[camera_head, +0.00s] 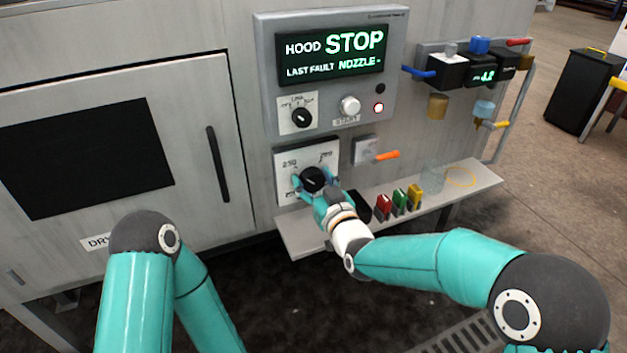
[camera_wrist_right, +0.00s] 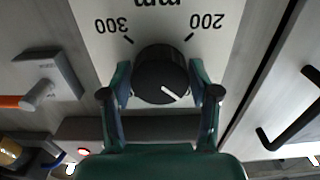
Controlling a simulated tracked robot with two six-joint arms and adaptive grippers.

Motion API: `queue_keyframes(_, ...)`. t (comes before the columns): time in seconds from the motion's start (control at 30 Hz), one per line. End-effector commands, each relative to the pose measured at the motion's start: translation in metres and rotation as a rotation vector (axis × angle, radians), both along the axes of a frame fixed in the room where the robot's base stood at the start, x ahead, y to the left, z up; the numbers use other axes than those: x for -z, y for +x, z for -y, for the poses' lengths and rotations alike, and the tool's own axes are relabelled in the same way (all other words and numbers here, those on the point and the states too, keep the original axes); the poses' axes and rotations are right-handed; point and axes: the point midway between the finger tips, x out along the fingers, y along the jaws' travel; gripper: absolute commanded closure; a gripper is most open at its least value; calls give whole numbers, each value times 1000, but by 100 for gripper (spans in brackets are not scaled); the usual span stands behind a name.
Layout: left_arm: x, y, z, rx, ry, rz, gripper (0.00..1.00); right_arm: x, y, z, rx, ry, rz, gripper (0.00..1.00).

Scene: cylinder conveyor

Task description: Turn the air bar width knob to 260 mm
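The air bar width knob (camera_head: 312,179) is black and round, on a white dial plate (camera_head: 285,158) low on the machine front. In the right wrist view the knob (camera_wrist_right: 161,78) appears upside down, with 300 and 200 readable on the plate. Its white pointer line slants to the lower right there, away from both of these numbers. My right gripper (camera_head: 315,186) is at the knob, with one finger on each side. In the wrist view both fingertips (camera_wrist_right: 160,80) appear to touch its sides. My left gripper is out of view.
Above is a control panel (camera_head: 265,60) reading HOOD STOP, with another selector knob (camera_head: 302,117) and a START button (camera_head: 350,105). An orange-handled lever (camera_head: 386,155) is right of the dial. A shelf (camera_head: 300,240) below holds coloured items, including a red one (camera_head: 383,205).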

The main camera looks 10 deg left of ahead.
Motion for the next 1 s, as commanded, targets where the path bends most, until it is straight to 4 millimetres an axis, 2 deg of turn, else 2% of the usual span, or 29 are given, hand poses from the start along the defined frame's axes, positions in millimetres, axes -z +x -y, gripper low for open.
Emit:
queue_keyframes(0.03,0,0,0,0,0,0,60,0,0,0,0,0,0,53)
queue_keyframes(0.2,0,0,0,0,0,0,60,0,0,0,0,0,0,81)
queue_keyframes(0.23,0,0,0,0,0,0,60,0,0,0,0,0,0,83)
queue_keyframes(0.63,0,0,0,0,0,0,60,0,0,1,1,56,-40,83)
queue_keyframes(1.0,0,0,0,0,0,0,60,0,1,2,1,275,-198,83)
